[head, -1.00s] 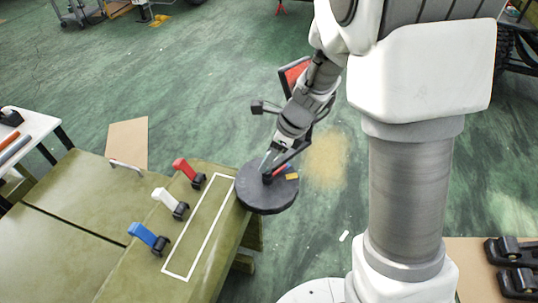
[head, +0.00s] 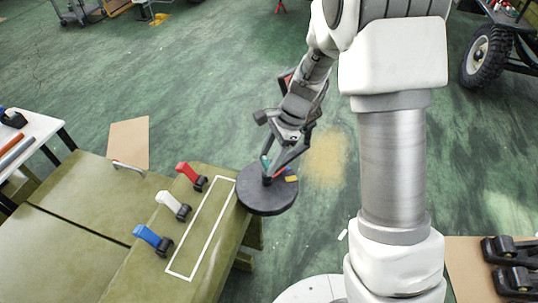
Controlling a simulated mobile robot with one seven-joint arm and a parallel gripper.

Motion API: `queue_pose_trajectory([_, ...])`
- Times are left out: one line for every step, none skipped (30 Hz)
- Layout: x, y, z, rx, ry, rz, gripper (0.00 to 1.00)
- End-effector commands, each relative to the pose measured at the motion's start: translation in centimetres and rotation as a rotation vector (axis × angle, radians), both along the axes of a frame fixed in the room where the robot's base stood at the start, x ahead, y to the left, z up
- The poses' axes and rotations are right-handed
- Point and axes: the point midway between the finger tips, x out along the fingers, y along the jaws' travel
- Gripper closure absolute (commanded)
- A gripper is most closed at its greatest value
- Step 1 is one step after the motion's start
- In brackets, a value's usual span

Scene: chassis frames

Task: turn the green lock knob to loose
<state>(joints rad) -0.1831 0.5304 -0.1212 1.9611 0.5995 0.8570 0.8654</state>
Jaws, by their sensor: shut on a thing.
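A dark round disc (head: 268,198) sits at the right end of the green bench top. My gripper (head: 272,172) reaches down from the upper right over the disc's centre, its fingers shut on the lock knob there. The knob is mostly hidden between the fingers. A small teal-green patch (head: 265,161) shows by the fingers, but I cannot tell whether it is part of the knob. A small yellow mark (head: 292,179) lies on the disc's right side, and a bit of red shows near the fingers. The knob's exact angle cannot be read.
The green bench (head: 85,235) carries a red lever clamp (head: 188,173), a white one (head: 170,204) and a blue one (head: 150,238) left of a white outlined rectangle (head: 196,238), which is empty. A white table (head: 35,140) stands at the far left. Floor behind the disc is open.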

Motion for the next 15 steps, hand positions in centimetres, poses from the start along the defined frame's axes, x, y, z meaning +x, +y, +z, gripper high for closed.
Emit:
queue_pose_trajectory([0.10,-0.06,0.21,0.000,0.001,0.043,0.98])
queue_pose_trajectory([0.12,-0.03,0.22,0.000,0.001,0.072,0.98])
queue_pose_trajectory([0.12,0.00,0.21,0.000,0.001,0.111,0.98])
queue_pose_trajectory([0.14,0.03,0.21,0.001,0.001,0.139,0.98])
queue_pose_trajectory([0.15,0.01,0.20,0.000,0.001,0.168,0.98])
queue_pose_trajectory([0.19,0.01,0.22,0.000,0.001,0.205,0.98])
queue_pose_trajectory([0.20,0.02,0.21,-0.001,0.000,0.234,0.98])
queue_pose_trajectory([0.20,0.05,0.20,0.000,0.001,0.263,0.98])
queue_pose_trajectory([0.21,0.07,0.19,0.000,0.001,0.301,0.98])
queue_pose_trajectory([0.25,0.07,0.21,-0.001,0.000,0.329,0.98])
queue_pose_trajectory([0.28,0.08,0.21,0.000,0.000,0.357,0.98])
queue_pose_trajectory([0.25,0.07,0.17,0.000,0.001,0.396,0.98])
queue_pose_trajectory([0.27,0.11,0.17,0.000,0.001,0.424,0.98])
queue_pose_trajectory([0.31,0.12,0.18,-0.001,0.000,0.451,0.98])
queue_pose_trajectory([0.33,0.16,0.18,0.000,0.000,0.488,0.98])
